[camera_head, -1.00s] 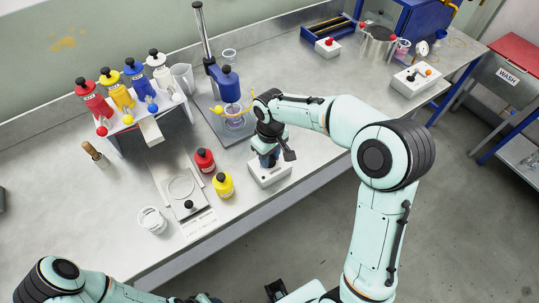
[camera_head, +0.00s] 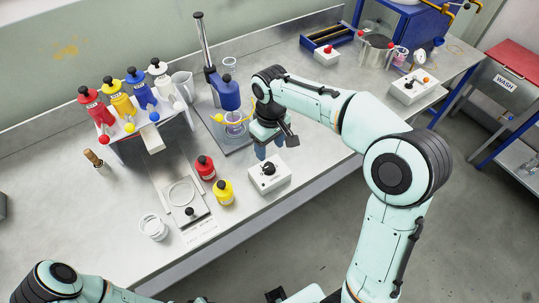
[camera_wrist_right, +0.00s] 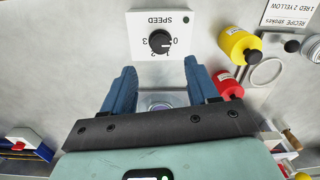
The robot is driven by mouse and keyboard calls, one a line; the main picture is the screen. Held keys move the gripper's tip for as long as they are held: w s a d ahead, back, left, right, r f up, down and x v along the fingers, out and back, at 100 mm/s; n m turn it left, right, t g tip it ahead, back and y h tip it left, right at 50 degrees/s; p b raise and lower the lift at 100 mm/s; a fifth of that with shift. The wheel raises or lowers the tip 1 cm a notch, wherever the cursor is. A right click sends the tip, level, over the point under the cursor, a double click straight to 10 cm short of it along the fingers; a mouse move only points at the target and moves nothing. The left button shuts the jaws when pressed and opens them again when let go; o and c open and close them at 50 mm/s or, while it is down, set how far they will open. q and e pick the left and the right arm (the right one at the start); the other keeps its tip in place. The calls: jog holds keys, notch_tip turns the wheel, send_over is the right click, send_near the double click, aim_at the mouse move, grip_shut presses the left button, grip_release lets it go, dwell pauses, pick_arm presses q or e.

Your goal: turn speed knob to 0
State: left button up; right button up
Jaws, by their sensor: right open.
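The speed knob (camera_head: 268,170) is a black round knob on a white box (camera_head: 282,177) near the bench's front edge. My left gripper is not visible; only part of that arm shows.
Red (camera_head: 205,168) and yellow (camera_head: 223,192) bottles stand left of the box. The mixer stand (camera_head: 228,95) is behind the right gripper. A bottle rack (camera_head: 150,137) stands at the left. The bench is clear right of the box.

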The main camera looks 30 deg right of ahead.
notch_tip(320, 180, up, 4)
jog(key=shift+r, duration=0.25)
jog(key=shift+f, duration=0.1)
dwell(0.4)
